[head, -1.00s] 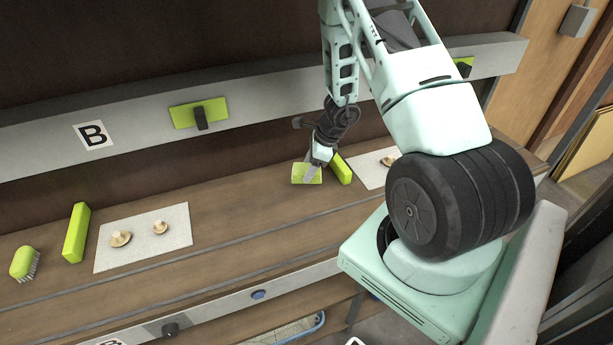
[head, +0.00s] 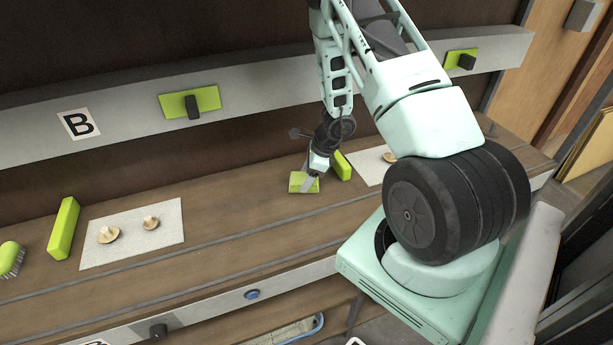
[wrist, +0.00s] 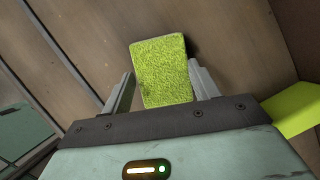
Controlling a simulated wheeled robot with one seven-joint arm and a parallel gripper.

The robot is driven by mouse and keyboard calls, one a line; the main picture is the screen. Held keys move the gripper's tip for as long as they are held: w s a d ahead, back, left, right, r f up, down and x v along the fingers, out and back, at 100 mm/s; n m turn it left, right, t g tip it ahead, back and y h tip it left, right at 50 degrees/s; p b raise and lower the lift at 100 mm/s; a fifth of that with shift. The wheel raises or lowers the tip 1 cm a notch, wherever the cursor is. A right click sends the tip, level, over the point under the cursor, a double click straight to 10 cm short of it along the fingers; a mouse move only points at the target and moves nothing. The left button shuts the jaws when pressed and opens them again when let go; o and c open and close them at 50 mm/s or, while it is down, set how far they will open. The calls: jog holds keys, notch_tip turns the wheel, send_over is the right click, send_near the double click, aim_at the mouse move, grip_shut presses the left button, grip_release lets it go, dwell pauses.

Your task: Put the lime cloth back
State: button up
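The lime cloth (head: 297,184) is a small fuzzy rectangular pad lying on the brown counter (head: 235,212). My gripper (head: 312,183) reaches down at it from above. In the wrist view the lime cloth (wrist: 160,68) lies between and slightly beyond the two fingers of my gripper (wrist: 160,72). The fingers stand apart, with a gap at the left finger; the right finger is close to the cloth's edge. Contact there cannot be told.
A lime block (head: 342,165) stands just right of the cloth. A pale mat (head: 368,166) holds a mushroom; another mat (head: 167,238) holds two. A second lime block (head: 63,228) and brush (head: 9,258) are left. Lime plates (head: 208,98) with black knobs are on the grey rail.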

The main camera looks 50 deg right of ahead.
jog(key=shift+o, duration=1.4)
jog(key=shift+r, duration=0.15)
jog(key=b+v, duration=0.1)
jog(key=v, duration=1)
jog(key=shift+r, duration=0.35)
jog(key=shift+s+d, duration=0.15)
